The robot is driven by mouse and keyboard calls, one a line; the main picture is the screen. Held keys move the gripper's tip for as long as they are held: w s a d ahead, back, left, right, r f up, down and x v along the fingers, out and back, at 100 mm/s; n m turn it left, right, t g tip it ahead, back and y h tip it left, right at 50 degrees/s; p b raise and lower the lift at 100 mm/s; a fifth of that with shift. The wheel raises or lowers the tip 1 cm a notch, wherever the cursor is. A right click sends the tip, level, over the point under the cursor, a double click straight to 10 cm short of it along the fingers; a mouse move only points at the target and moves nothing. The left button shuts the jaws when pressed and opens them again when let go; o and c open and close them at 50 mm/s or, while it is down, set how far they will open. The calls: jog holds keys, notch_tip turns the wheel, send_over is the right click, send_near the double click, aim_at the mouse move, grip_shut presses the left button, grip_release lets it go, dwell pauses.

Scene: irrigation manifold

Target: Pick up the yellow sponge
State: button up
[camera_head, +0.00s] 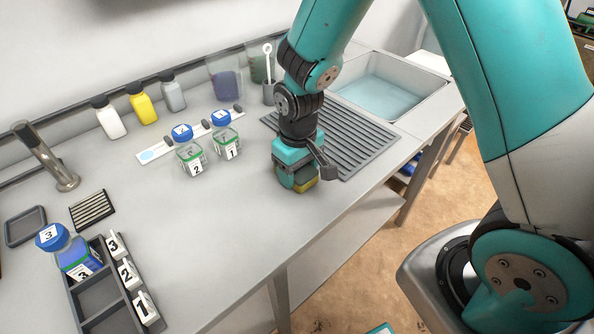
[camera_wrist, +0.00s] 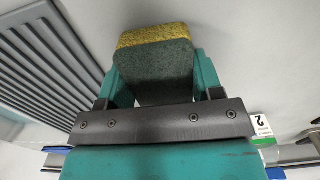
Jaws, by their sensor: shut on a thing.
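The yellow sponge (camera_wrist: 158,36) has a dark green scouring side and sits between the two teal fingers of my gripper (camera_wrist: 155,85) in the wrist view. My gripper is shut on it. In the head view my gripper (camera_head: 297,178) is low over the grey counter, beside the drying rack, and a small yellow part of the sponge (camera_head: 306,186) shows under it. The rest of the sponge is hidden there. I cannot tell whether the sponge touches the counter.
A ribbed drying rack (camera_head: 352,150) lies to the right, with a water-filled sink (camera_head: 385,88) behind. Bottles marked 2 (camera_head: 190,155) and 1 (camera_head: 227,140) stand to the left. A numbered grey rack (camera_head: 98,300) holds bottle 3 (camera_head: 75,255). The counter's middle front is clear.

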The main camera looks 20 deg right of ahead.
notch_tip(320, 180, up, 20)
jog(key=shift+f, duration=0.25)
